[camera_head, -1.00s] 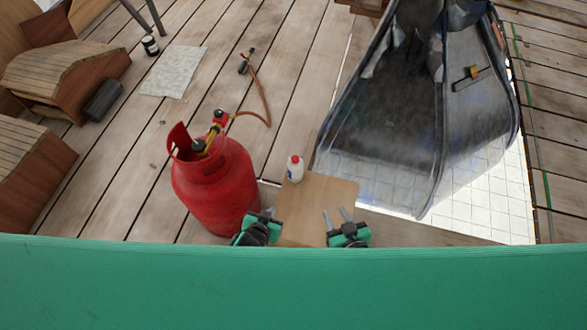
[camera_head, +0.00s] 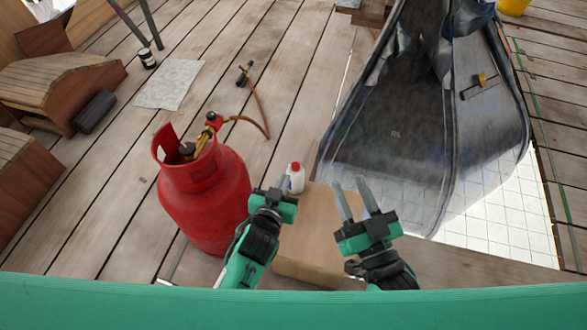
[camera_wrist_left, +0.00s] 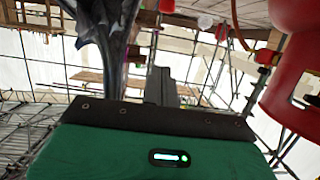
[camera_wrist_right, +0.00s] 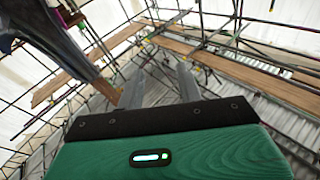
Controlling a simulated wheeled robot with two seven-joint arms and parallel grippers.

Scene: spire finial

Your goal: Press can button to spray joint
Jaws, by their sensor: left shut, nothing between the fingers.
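A small white can with a red top (camera_head: 296,178) stands upright at the far left corner of a wooden box (camera_head: 315,235). My left gripper (camera_head: 284,181) is shut and empty just left of the can in the head view; I cannot tell whether it touches it. Its closed fingers show in the left wrist view (camera_wrist_left: 161,72). My right gripper (camera_head: 348,181) is open and empty over the right side of the box; its parted fingers show in the right wrist view (camera_wrist_right: 158,72). A red gas cylinder (camera_head: 205,205) carries a valve and hose joint (camera_head: 212,122).
A hose runs from the cylinder to a torch (camera_head: 244,74) on the plank floor. A large dark sheet-metal form (camera_head: 400,130) stands right of the box. A grey cloth (camera_head: 170,84) and black-and-white tin (camera_head: 148,59) lie farther left.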

